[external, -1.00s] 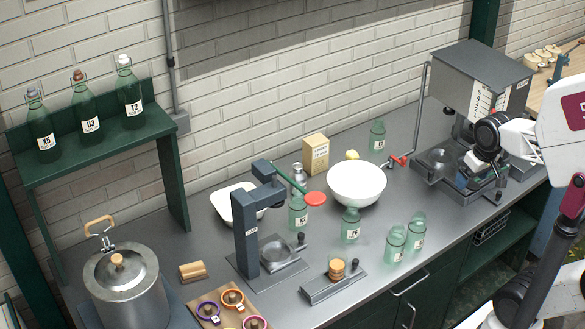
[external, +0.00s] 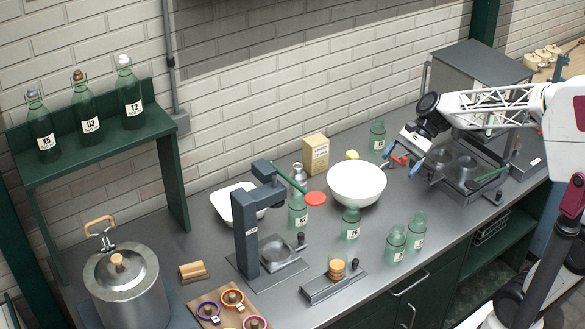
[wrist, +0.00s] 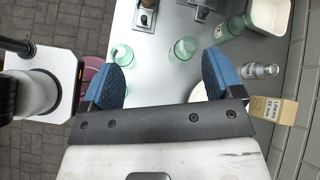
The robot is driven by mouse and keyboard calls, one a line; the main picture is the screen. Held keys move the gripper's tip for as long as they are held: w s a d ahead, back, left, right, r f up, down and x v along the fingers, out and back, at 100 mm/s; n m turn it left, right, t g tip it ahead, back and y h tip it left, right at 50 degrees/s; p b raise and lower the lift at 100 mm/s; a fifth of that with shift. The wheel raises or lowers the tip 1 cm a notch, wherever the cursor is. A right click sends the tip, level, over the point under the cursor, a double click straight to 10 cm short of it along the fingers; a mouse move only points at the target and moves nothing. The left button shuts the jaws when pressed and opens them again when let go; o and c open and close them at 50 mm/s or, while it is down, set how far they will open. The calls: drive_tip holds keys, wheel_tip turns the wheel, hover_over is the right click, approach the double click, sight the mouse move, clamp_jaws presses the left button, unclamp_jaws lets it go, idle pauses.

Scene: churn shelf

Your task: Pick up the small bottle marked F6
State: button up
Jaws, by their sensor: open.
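Several small green glass bottles stand on the grey counter in the external view. The one in front of the white bowl (external: 351,224) has a label that looks like F6, but it is too small to be sure. Two similar bottles stand to its right, one at the front (external: 396,244) and one just behind (external: 417,231); their labels are not readable. My gripper (external: 402,162) is open and empty, above the counter right of the bowl, apart from the bottles. In the wrist view, two green bottles, left (wrist: 122,54) and right (wrist: 184,49), show between the blue fingers (wrist: 168,72).
A white bowl (external: 356,185), a lever press (external: 247,232) and another green bottle (external: 298,214) stand near. A green bottle (external: 377,135) stands behind the gripper. The coffee machine (external: 478,70) is at right. A tamper stand (external: 333,285) sits at the front edge.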

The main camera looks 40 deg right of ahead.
drive_tip(key=w+a+m+y, duration=0.2)
drive_tip(key=w+m+y, duration=0.1)
drive_tip(key=w, duration=0.3)
drive_tip(key=m, duration=0.2)
approach(357, 206)
wheel_tip(357, 206, down, 3)
drive_tip(key=a, duration=0.3)
drive_tip(key=shift+f+t, duration=0.1)
drive_tip(key=shift+t, duration=0.2)
drive_tip(key=shift+x, duration=1.3)
drive_tip(key=shift+a, duration=0.15)
drive_tip(key=shift+x, duration=2.45)
drive_tip(key=shift+a+r, duration=0.1)
drive_tip(key=shift+r, duration=0.15)
drive_tip(key=shift+c, duration=0.2)
